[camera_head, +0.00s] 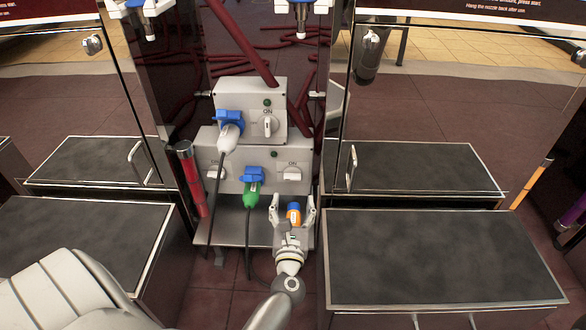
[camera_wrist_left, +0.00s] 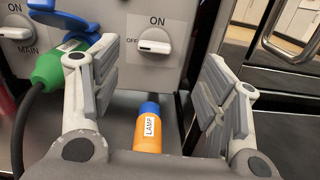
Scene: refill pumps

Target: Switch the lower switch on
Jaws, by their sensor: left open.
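The lower grey box carries a white rotary switch (camera_head: 291,174) on its right side. In the left wrist view the same switch (camera_wrist_left: 153,46) has its handle lying level, towards the OFF mark, with ON printed above. My left gripper (camera_head: 293,204) is just below the switch, its fingers open and facing the box. They do not touch the switch. An orange cylinder with a blue end, labelled LAMP (camera_wrist_left: 148,132), shows in the gap between the spread fingers, apart from them. My right gripper is not in view.
The upper box has another switch (camera_head: 267,126), its handle upright. A MAIN switch (camera_wrist_left: 15,34) is at the lower box's left. A green plug (camera_head: 251,192) and a white plug (camera_head: 229,135) have hanging cables. Dark-topped cabinets (camera_head: 440,255) flank the boxes.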

